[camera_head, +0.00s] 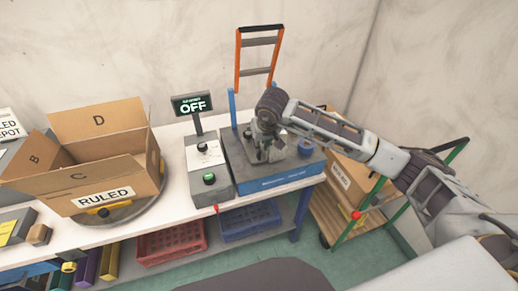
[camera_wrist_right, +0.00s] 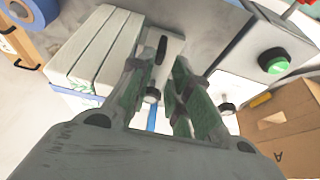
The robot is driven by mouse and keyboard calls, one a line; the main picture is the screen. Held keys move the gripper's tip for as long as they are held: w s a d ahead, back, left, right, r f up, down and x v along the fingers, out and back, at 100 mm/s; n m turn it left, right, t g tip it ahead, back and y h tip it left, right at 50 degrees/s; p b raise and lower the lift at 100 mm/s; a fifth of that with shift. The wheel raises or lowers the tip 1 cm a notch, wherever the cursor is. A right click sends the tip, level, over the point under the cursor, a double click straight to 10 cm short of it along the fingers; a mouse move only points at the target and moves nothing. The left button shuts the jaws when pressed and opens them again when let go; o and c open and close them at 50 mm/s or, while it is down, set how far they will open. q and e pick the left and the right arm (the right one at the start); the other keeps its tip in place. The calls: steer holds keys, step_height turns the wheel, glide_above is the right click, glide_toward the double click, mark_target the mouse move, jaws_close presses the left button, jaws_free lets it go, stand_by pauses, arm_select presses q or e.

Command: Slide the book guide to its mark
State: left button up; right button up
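My right gripper (camera_head: 265,150) is low over the grey top of the blue-based machine (camera_head: 270,183). In the right wrist view its two green-padded fingers (camera_wrist_right: 168,68) stand apart, with a light surface and a blue strip showing between them. A pale grey block with a dark slot (camera_wrist_right: 161,47) lies just beyond the fingertips; it may be the book guide, but I cannot be sure. A small dark knob (camera_wrist_right: 152,95) shows between the fingers. I cannot tell whether the fingers touch anything. The mark is not discernible. My left gripper is not in view.
A control box with a green button (camera_head: 209,179) and a sign reading OFF (camera_head: 192,104) stand left of the machine. An open carton (camera_head: 130,178) labelled RULED sits further left. An orange frame (camera_head: 238,60) rises behind. A cart (camera_head: 335,220) stands right.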

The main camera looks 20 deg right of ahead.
steer(key=shift+p+x, duration=0.3)
steer(key=shift+x, duration=2.5)
jaws_close()
